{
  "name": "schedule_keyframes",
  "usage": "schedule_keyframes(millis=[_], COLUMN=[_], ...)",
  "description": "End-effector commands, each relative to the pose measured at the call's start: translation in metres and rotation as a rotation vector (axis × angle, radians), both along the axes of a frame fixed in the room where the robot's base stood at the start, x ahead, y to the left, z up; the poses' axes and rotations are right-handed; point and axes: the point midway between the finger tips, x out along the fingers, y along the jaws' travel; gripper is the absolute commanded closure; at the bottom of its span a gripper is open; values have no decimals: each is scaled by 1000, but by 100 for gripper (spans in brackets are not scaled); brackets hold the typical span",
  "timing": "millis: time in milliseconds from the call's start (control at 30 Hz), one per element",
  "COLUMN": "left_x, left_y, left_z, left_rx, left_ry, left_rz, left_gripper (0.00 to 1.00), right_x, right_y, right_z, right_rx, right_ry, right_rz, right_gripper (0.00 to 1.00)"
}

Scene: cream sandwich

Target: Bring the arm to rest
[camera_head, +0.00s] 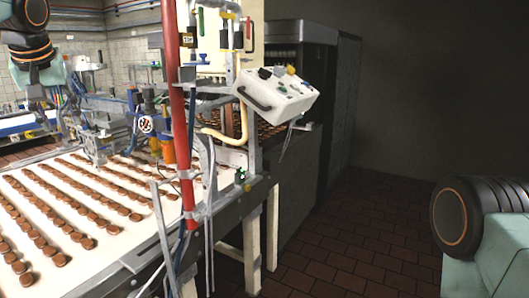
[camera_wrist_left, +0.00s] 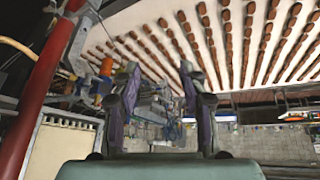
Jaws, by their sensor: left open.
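My left arm (camera_head: 28,35) comes in at the upper left of the head view. My left gripper (camera_head: 40,95) hangs below it, small and dark against the machinery, beyond the near rows of cookies. In the left wrist view, the two dark fingers of my left gripper (camera_wrist_left: 160,68) stand apart with nothing between them. It is open and empty. Part of my right arm (camera_head: 470,225) shows at the lower right edge of the head view, but its gripper is out of the picture.
A white conveyor belt (camera_head: 95,270) carries rows of brown sandwich cookies (camera_head: 60,215); it also shows in the left wrist view (camera_wrist_left: 215,30). A red post (camera_head: 178,120), frame bars and a white control box (camera_head: 277,93) stand right of it. The tiled floor (camera_head: 370,235) at right is clear.

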Motion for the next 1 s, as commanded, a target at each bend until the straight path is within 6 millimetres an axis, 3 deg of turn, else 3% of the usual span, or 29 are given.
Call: schedule_keyframes(millis=[267, 433, 600, 767, 1000], left_x=[39, 58, 59, 48, 14], left_y=[-42, -86, -121, -147, -176], left_z=[-24, -92, -167, -239, -345], left_rx=[1, -4, -13, -21, -28], left_ry=[-158, -229, -256, -257, -230], left_rz=[-198, -336, -420, -471, -514], left_gripper=[57, 57, 57, 57, 57], right_x=[-1, -1, -1, -1, -1], right_y=[0, 0, 0, 0, 0], right_z=[-1, -16, -33, -49, -74], right_rx=[0, 0, 0, 0, 0], right_ry=[1, 1, 1, 1, 2], right_rz=[0, 0, 0, 0, 0], right_gripper=[60, 60, 60, 60, 60])
